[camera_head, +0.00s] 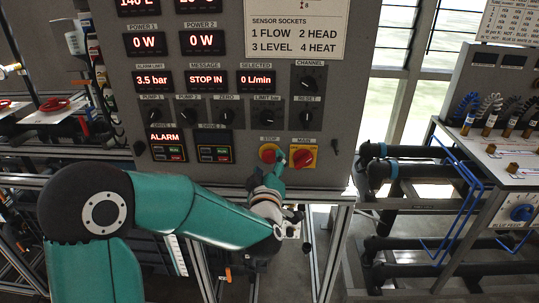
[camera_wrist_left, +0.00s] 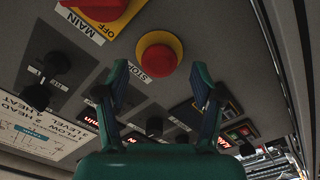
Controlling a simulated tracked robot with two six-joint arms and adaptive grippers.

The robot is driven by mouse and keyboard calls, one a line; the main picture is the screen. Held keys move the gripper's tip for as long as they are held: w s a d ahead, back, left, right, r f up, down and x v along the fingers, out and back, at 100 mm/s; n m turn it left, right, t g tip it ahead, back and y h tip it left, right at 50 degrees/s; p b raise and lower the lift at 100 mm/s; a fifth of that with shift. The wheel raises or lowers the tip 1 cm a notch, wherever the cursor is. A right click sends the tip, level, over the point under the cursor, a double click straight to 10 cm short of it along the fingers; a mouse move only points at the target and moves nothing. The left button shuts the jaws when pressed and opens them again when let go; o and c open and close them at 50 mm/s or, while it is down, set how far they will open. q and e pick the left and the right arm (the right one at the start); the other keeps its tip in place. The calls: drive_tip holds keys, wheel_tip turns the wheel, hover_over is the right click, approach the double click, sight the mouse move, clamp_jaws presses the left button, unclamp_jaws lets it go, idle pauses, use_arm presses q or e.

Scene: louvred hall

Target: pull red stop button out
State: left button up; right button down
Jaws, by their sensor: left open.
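The red stop button (camera_head: 268,153) sits on a yellow round plate low on the grey control panel, under a label STOP. In the left wrist view the stop button (camera_wrist_left: 157,60) shows just beyond the fingertips, between their lines. My left gripper (camera_head: 271,172) is close below the button in the head view. In the left wrist view its two fingers (camera_wrist_left: 160,80) are spread wide with nothing between them. Whether a finger touches the button, I cannot tell. My right gripper is in neither view.
The red MAIN switch (camera_head: 303,156) on its yellow plate is right beside the stop button, close to my gripper. Dark knobs (camera_head: 307,117) and lit displays (camera_head: 205,80) sit above. Black pipes (camera_head: 410,151) and a second bench are at right.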

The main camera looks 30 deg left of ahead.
sight(269, 158)
use_arm(q)
drive_tip(key=shift+x, duration=1.65)
drive_tip(key=shift+r, duration=0.1)
clamp_jaws()
